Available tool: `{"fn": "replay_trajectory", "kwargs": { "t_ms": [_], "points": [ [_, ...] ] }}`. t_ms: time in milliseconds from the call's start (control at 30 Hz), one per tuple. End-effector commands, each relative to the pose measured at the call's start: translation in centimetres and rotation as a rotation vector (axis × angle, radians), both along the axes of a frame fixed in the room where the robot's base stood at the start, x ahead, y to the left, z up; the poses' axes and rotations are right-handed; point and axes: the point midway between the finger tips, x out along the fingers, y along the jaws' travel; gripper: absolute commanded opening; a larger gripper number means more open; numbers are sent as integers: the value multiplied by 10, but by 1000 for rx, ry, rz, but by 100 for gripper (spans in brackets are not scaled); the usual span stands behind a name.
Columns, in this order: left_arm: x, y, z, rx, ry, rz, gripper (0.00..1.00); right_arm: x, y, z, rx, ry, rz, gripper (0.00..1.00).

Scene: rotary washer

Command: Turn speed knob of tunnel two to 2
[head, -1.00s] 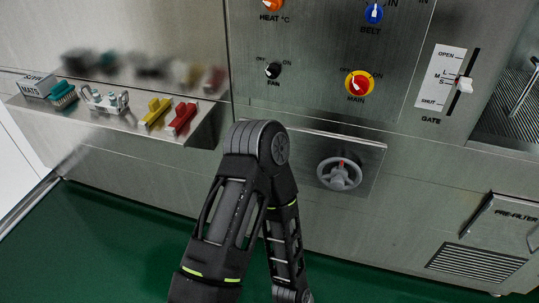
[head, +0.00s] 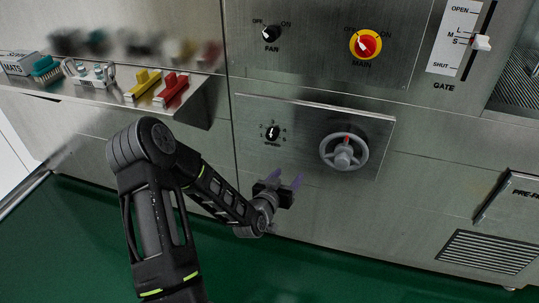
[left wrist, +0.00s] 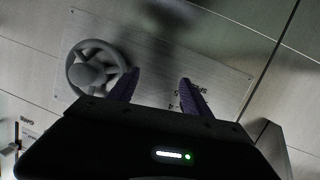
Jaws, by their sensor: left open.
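The small black speed knob (head: 272,133) sits on a steel panel (head: 300,112) left of the grey handwheel, ringed by small numbers. The setting its pointer marks is too small to read. My left gripper (head: 284,180) is open and empty, just below the panel and below the knob. In the left wrist view, the purple fingers (left wrist: 160,77) stand apart in front of the panel (left wrist: 140,30). Part of the speed lettering shows beside the right finger; the knob itself is not clearly visible there. My right gripper is not in view.
The grey handwheel (head: 344,152) juts out right of the knob; it also shows in the left wrist view (left wrist: 97,68). Above are the fan knob (head: 267,33), the red main switch (head: 365,44) and the gate slider (head: 481,43). A shelf (head: 190,112) with brushes is at left.

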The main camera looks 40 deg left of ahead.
Motion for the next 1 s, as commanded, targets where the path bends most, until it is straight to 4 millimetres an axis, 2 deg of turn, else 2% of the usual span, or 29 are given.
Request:
{"fn": "replay_trajectory", "kwargs": {
  "t_ms": [33,100,200,300,667,1000],
  "points": [
    [0,36,7,67,-72,55,57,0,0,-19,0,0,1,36],
    [-2,67,28,140,-146,103,57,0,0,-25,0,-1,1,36],
    [-5,88,46,196,-200,135,57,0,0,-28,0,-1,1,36],
    [-6,92,52,209,-211,143,57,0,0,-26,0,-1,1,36],
    [0,92,51,205,-207,140,57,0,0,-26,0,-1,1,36],
    [44,108,51,202,-209,141,57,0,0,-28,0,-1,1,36]
  ]
}}
